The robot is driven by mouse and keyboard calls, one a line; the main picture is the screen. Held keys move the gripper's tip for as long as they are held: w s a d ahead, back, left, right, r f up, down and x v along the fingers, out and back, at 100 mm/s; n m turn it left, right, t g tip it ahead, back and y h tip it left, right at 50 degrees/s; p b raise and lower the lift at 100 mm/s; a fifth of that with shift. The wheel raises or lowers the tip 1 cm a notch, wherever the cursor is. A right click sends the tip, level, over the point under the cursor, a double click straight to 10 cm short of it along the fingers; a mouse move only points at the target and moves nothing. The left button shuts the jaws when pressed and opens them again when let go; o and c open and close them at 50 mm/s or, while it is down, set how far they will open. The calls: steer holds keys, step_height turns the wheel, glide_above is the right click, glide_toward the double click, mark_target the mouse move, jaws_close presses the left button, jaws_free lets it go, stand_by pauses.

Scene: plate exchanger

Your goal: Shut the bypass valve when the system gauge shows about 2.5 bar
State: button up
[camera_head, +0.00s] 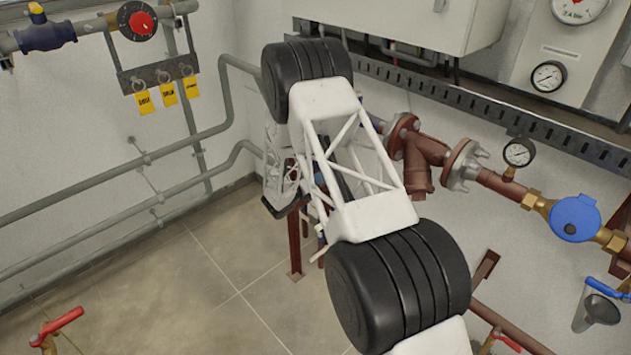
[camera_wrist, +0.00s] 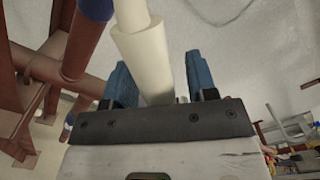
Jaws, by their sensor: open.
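Three gauges show in the head view: a large one (camera_head: 579,8) cut by the top edge, a smaller one (camera_head: 548,76) below it, and one on the pipe (camera_head: 518,152). Their readings are too small to tell, and I cannot tell which is the system gauge. No valve is clearly marked as the bypass valve; a red lever handle (camera_head: 58,327) shows at lower left and another (camera_head: 512,344) at lower right. My gripper (camera_wrist: 158,62) has its two blue fingers apart. A cream cylinder (camera_wrist: 145,55) shows between them; contact is unclear. My arm hides much of the gripper in the head view.
A red round knob (camera_head: 137,21) and yellow tags (camera_head: 167,94) are at upper left. Brown flanged pipework (camera_head: 428,150) and a blue round meter (camera_head: 575,217) are at right. A funnel (camera_head: 598,312) stands at lower right. The tiled floor (camera_head: 190,290) is open at lower left.

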steer(key=shift+c, duration=0.4)
jaws_close()
steer(key=shift+r, duration=0.1)
step_height(320, 180, up, 6)
steer(key=s+d+n, duration=0.1)
steer(key=n, duration=0.7)
steer(key=shift+s+d+r, duration=0.25)
steer(key=shift+s+d, duration=0.05)
steer(key=shift+s, duration=0.05)
